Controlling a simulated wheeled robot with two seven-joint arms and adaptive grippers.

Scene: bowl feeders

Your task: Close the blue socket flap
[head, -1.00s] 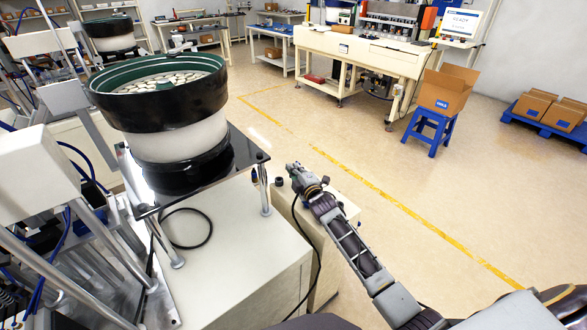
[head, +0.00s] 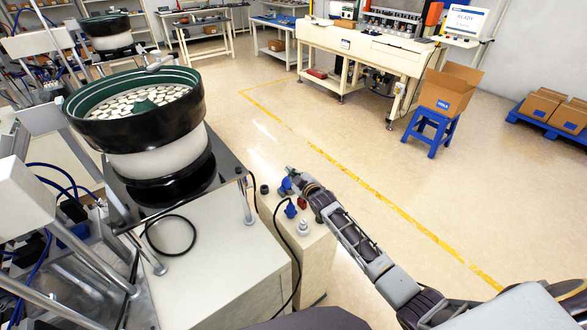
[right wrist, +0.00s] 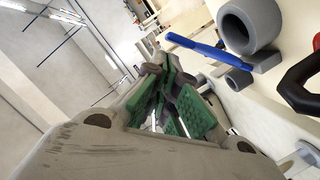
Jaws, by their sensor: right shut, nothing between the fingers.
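In the right wrist view a blue flap (right wrist: 195,46) shows edge-on as a thin bar, next to a grey ring-shaped socket (right wrist: 250,24); it stands open, clear of the ring's mouth. My right gripper (right wrist: 172,108), with green finger pads, is shut and empty, a little apart from the flap. In the head view the right gripper (head: 289,174) is over the far end of a small cabinet top, beside a blue part (head: 285,187). A second blue part (head: 290,209) sits nearer. I cannot tell which blue part is the flap. My left gripper is out of view.
The small cream cabinet (head: 312,258) also carries a grey fitting (head: 303,228), a red part (head: 302,203) and a black knob (head: 265,189). A bowl feeder (head: 140,125) stands to its left on a larger cabinet. A black cable hangs between them.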

